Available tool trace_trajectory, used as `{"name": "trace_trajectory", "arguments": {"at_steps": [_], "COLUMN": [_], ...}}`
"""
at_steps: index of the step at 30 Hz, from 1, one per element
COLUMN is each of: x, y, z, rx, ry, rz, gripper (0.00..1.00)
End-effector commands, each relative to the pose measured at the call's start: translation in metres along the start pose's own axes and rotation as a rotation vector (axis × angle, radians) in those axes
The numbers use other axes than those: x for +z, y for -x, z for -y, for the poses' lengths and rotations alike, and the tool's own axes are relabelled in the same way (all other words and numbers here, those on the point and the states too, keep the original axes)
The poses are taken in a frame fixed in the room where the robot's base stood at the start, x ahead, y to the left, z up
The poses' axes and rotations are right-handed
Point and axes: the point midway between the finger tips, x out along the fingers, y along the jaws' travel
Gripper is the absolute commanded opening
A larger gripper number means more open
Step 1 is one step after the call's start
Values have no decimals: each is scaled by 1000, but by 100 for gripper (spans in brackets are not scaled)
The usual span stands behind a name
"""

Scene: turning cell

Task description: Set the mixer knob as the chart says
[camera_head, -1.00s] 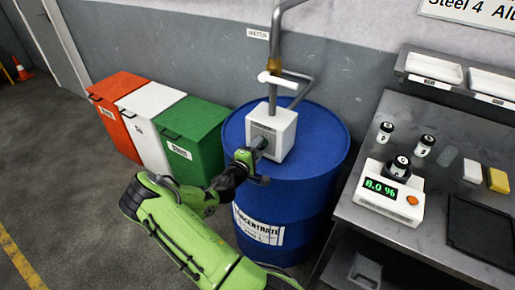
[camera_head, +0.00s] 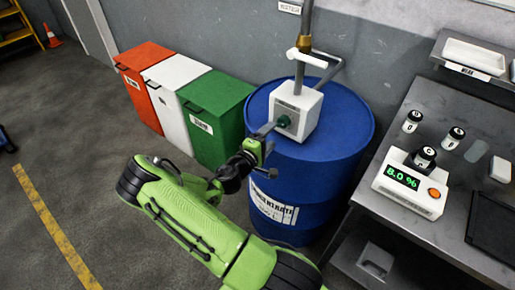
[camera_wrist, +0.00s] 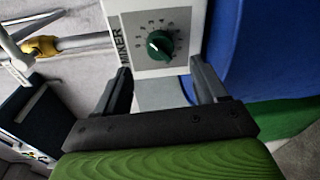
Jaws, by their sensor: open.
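The white mixer box (camera_head: 300,106) sits on top of the blue drum. Its green knob (camera_head: 284,121) faces my arm. In the wrist view the dark green knob (camera_wrist: 159,45) sits amid a ring of dial numbers, on a panel marked MIXER. I cannot tell surely which number the knob points to. My gripper (camera_wrist: 163,80) is open, with nothing between its fingers. The fingers are apart from the knob, which shows beyond and between them. In the head view my gripper (camera_head: 266,131) is just left of and below the knob. The chart's text is not in view now.
The blue drum (camera_head: 345,142) stands between the green bin (camera_head: 216,112) and the steel bench (camera_head: 367,201). On the bench, a scale (camera_head: 405,184) reads 8.0 % and has a dark-capped bottle on it. Pipes (camera_head: 303,55) rise above the mixer. Floor at left is open.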

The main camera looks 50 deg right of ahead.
Motion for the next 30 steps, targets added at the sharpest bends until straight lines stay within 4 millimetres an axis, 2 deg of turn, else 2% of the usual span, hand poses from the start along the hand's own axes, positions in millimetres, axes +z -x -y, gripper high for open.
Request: {"name": "trace_trajectory", "arguments": {"at_steps": [1, 6, 10, 15, 30], "x": [-1, -1, -1, 0, 0], "y": [15, 60, 82, 90, 90], "z": [0, 0, 0, 0, 0], "rx": [-1, -1, -1, 0, -6], "ry": [2, 1, -1, -1, -6], "rz": [-6, -6, -4, -1, 3], "gripper": [71, 71, 71, 71, 71]}}
